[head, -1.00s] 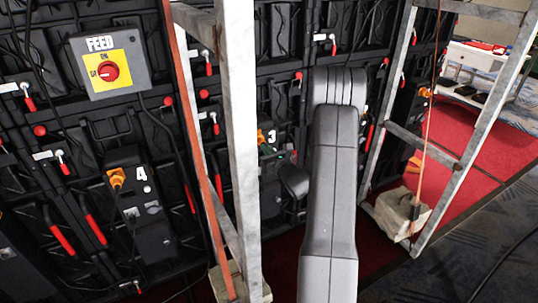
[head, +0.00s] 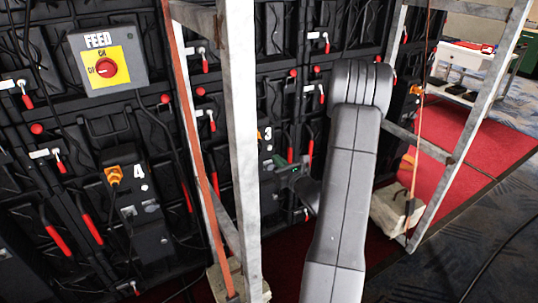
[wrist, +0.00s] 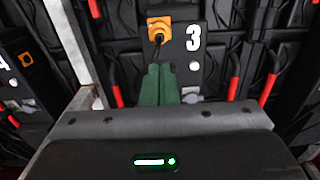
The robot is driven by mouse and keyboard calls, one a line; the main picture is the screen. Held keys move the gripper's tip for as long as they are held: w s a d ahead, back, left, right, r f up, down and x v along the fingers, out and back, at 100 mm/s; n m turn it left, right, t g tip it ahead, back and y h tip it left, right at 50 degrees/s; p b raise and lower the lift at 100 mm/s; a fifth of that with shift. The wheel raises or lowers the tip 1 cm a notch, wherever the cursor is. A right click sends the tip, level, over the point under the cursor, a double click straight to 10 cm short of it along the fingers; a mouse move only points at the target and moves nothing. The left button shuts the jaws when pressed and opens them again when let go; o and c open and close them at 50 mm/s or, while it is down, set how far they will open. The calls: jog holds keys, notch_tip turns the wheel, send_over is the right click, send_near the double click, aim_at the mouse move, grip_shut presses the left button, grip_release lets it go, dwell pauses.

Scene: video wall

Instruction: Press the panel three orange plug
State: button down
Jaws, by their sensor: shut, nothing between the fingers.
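Panel three is a black box with a white 3 (wrist: 193,38). In the wrist view its orange plug (wrist: 159,28) sits at the top left of the box, with a dark cable hanging from it. My gripper (wrist: 161,67) has green fingers, shut and empty, with the tips just below the plug in the picture. I cannot tell the gap between them. In the head view the panel's 3 (head: 267,134) shows beside the metal post, and the plug is hidden. My gripper (head: 279,163) shows there in front of the panel, partly dark.
Red-handled levers and hanging cables line the wall.

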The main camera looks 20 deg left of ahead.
jog(key=v, duration=0.3)
jog(key=shift+s+d+r, duration=0.1)
jog(key=shift+s+d, duration=0.1)
